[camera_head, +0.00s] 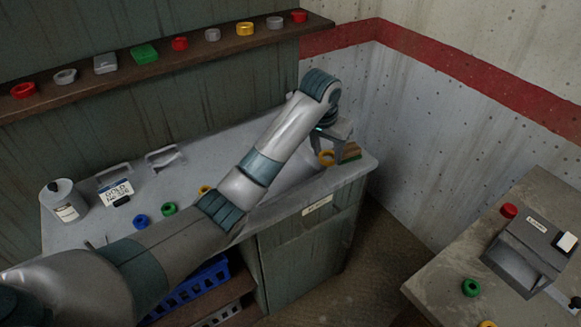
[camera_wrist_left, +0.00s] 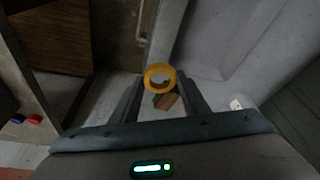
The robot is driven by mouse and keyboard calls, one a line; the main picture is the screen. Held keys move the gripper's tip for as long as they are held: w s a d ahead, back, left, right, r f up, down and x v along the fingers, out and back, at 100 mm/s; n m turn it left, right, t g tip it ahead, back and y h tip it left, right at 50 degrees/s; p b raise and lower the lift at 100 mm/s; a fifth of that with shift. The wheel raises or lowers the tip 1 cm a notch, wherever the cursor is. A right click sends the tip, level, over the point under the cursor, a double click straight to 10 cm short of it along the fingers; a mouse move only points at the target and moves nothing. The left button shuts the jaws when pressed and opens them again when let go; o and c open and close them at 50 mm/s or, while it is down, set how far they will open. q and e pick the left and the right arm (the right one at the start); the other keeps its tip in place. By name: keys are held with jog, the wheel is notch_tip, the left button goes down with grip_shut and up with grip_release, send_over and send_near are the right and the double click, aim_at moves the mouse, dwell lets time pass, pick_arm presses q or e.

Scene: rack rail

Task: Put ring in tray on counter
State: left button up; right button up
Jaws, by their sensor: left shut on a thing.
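A yellow ring (camera_head: 327,158) is held between the fingertips of my left gripper (camera_head: 328,150), above the right end of the grey counter (camera_head: 100,226). The left wrist view also shows the ring (camera_wrist_left: 160,67) between the two fingers of my left gripper (camera_wrist_left: 160,78), with its hole facing the camera. My right gripper is not in view.
A brown and green block (camera_head: 351,152) sits close beside the gripper. Blue (camera_head: 141,215), green (camera_head: 168,203) and yellow (camera_head: 204,188) rings lie on the counter. A shelf (camera_head: 110,80) of small items runs behind. A second table (camera_head: 440,270) stands right.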

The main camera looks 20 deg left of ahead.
pick_arm(q)
jog(key=p, duration=0.3)
send_near(300, 167)
jog(key=shift+w+d+f, duration=0.4)
jog(key=shift+w+d, duration=0.15)
jog(key=shift+w+a+f, duration=0.2)
jog(key=shift+a+f, duration=0.15)
jog(key=shift+a, duration=0.05)
jog(key=shift+f+p, duration=1)
jog(key=shift+f, duration=1.05)
jog(key=shift+f, duration=0.15)
jog(key=o, duration=1.1)
jog(key=shift+c, duration=0.2)
